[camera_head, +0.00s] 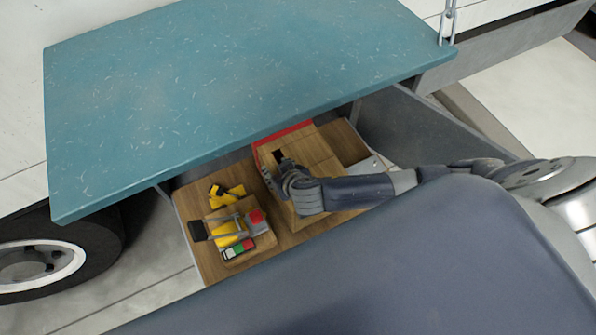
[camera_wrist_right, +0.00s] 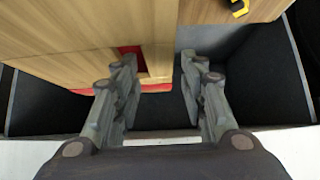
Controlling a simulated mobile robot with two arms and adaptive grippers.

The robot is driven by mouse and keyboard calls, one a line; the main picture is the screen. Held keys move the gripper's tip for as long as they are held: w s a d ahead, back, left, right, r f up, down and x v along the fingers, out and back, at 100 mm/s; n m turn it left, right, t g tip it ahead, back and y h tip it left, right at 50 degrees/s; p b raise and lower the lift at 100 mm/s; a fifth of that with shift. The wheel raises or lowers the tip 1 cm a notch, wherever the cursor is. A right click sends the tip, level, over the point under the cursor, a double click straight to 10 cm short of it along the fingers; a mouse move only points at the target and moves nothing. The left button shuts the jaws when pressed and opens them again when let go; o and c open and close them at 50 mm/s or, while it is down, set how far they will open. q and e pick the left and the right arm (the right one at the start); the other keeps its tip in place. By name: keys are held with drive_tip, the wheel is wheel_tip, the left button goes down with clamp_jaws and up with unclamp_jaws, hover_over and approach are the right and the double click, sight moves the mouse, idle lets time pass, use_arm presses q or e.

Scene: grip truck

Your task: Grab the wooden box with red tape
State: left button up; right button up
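The wooden box with red tape (camera_head: 316,152) stands under the teal top, with a red strip along its far edge and a dark opening near its left edge. It fills the upper left of the right wrist view (camera_wrist_right: 75,40), with red along its lower edge. My right gripper (camera_head: 278,174) is at the box's left side and partly covers it. In the right wrist view its fingers (camera_wrist_right: 158,80) are apart, one over the opening and the other in the gap beyond the box's edge. Contact cannot be told. My left gripper is not in view.
A teal panel (camera_head: 230,80) overhangs the box closely. Left of the box, a wooden surface (camera_head: 208,265) bears yellow tools (camera_head: 226,194) and a red-topped item (camera_head: 256,217). A truck wheel (camera_head: 40,262) is at the lower left. A dark gap (camera_wrist_right: 265,85) lies beside the box.

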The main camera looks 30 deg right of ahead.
sight(272, 166)
drive_tip(key=shift+x, duration=2.95)
drive_tip(key=shift+s, duration=0.1)
clamp_jaws()
drive_tip(key=shift+w+r, duration=0.25)
drive_tip(key=shift+w, duration=0.05)
